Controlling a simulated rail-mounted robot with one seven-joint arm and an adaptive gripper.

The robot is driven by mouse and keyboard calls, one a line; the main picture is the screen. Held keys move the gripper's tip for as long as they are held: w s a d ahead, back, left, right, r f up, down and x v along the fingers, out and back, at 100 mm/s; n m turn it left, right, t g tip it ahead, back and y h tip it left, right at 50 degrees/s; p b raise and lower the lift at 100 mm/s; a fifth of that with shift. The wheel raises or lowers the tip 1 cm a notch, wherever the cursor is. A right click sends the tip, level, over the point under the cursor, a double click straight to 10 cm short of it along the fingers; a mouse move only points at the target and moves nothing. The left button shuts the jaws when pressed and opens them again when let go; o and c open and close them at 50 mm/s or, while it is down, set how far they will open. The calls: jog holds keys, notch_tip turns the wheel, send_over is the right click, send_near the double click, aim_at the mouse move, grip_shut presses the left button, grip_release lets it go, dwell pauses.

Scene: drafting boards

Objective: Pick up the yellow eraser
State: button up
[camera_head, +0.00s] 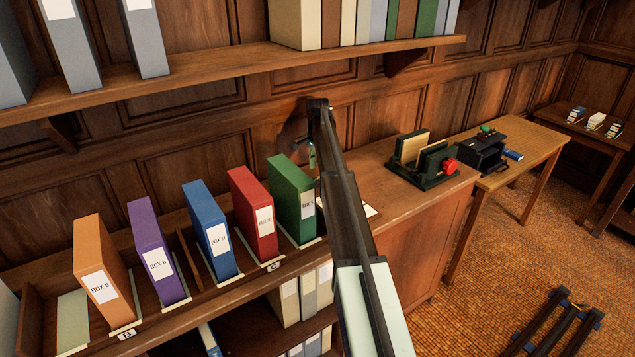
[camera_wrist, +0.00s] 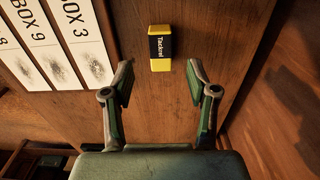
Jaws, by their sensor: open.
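The yellow eraser (camera_wrist: 160,62), a small block with a black label, lies on a brown wooden surface in the upper middle of the wrist view. I cannot make it out in the head view, where my arm covers part of the cabinet top. My gripper (camera_wrist: 160,82) is open, with one finger on each side and nothing between them. The eraser is just beyond the fingertips, roughly centred between them. In the head view my gripper (camera_head: 311,157) shows small behind my arm, beside the green box file.
White label cards (camera_wrist: 70,45) lie left of the eraser. Upright box files, including a green one (camera_head: 293,200) and a red one (camera_head: 254,212), stand on the shelf at left. A dark holder with a red knob (camera_head: 422,162) stands farther right on the cabinet top (camera_head: 405,205).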

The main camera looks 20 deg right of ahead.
aim_at(318, 179)
jog(key=shift+f+p, duration=1)
jog(key=shift+f, duration=1.55)
grip_shut()
